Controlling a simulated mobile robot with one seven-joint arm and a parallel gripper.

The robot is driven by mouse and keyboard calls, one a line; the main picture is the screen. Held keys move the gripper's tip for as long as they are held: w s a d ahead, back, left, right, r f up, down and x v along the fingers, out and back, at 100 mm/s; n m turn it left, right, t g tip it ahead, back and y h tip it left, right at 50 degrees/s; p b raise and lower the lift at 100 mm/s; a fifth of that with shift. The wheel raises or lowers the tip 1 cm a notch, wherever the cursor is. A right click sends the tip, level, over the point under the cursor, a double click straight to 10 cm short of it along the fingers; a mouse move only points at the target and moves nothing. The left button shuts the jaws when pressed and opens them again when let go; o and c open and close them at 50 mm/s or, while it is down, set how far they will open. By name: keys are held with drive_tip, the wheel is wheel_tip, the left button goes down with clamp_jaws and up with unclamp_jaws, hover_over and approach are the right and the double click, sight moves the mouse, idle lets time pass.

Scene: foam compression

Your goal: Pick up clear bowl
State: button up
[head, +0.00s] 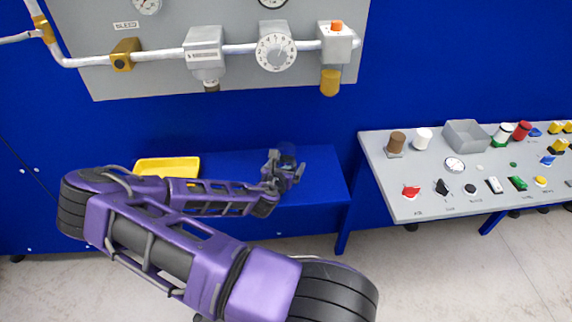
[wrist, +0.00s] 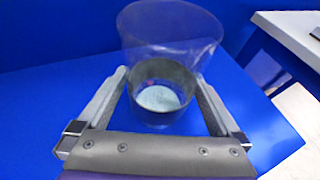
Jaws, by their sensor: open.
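The clear bowl (wrist: 172,30) stands upright on the blue bench in the wrist view, with a see-through upper wall, a darker lower band and a pale bottom. My gripper (wrist: 162,80) is open, with one finger on each side of the bowl's lower part. I cannot tell whether the fingers touch it. In the head view, my gripper (head: 284,172) is over the right part of the blue bench, and the bowl (head: 287,154) shows only as a faint dark shape, partly hidden by the fingers.
A yellow tray (head: 167,167) lies on the blue bench (head: 325,180) to the left, partly behind my arm. A panel with pipes and valves (head: 100,80) is on the wall above.

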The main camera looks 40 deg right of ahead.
drive_tip(key=shift+w+d+f, duration=0.2)
drive_tip(key=shift+w+d, duration=0.05)
drive_tip(key=shift+d, duration=0.1)
clamp_jaws()
idle(0.3)
